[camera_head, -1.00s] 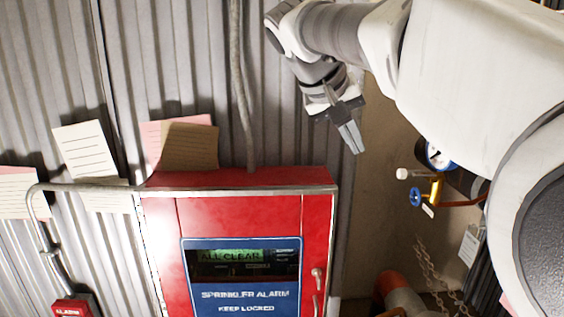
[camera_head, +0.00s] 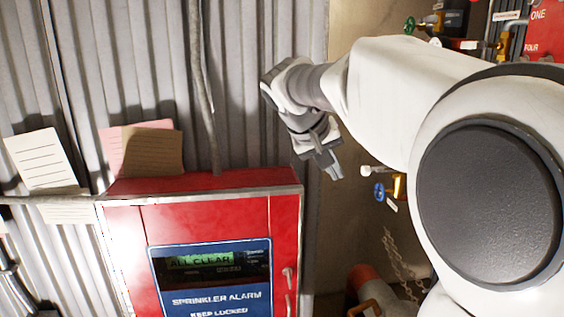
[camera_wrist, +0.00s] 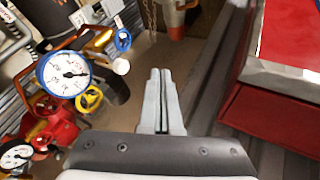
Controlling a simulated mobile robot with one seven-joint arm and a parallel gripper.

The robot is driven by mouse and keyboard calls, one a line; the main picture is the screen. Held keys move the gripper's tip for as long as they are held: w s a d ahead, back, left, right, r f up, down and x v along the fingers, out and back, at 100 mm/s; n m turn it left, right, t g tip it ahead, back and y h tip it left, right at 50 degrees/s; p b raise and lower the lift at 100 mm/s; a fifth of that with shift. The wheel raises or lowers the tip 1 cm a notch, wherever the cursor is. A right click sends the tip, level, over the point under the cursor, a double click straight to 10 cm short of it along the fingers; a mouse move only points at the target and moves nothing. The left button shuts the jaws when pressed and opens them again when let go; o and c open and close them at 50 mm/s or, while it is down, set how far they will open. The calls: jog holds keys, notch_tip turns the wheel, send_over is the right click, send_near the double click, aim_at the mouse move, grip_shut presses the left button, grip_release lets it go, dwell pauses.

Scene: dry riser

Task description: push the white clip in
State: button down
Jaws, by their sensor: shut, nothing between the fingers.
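A small white knob-like piece (camera_head: 366,170) sticks out beside the blue handwheel (camera_head: 379,191) and yellow valve part, right of the red cabinet. It may be the white clip; I cannot tell for sure.
The red sprinkler alarm cabinet (camera_head: 285,215) stands left of my gripper and below it in the picture. A chain (camera_head: 392,255) hangs lower right.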

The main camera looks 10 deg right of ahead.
aim_at(367, 171)
jog(key=d, duration=0.2)
jog(key=d+p, duration=0.1)
jog(key=d, duration=0.1)
jog(key=shift+s+r, duration=0.15)
jog(key=shift+r, duration=0.05)
jog(key=shift+d, duration=0.1)
jog(key=shift+s+d, duration=0.1)
jog(key=shift+d, duration=1.45)
jog(key=shift+r, duration=0.1)
jog(key=v, duration=1.7)
jog(key=shift+a, duration=0.3)
jog(key=shift+s, duration=0.1)
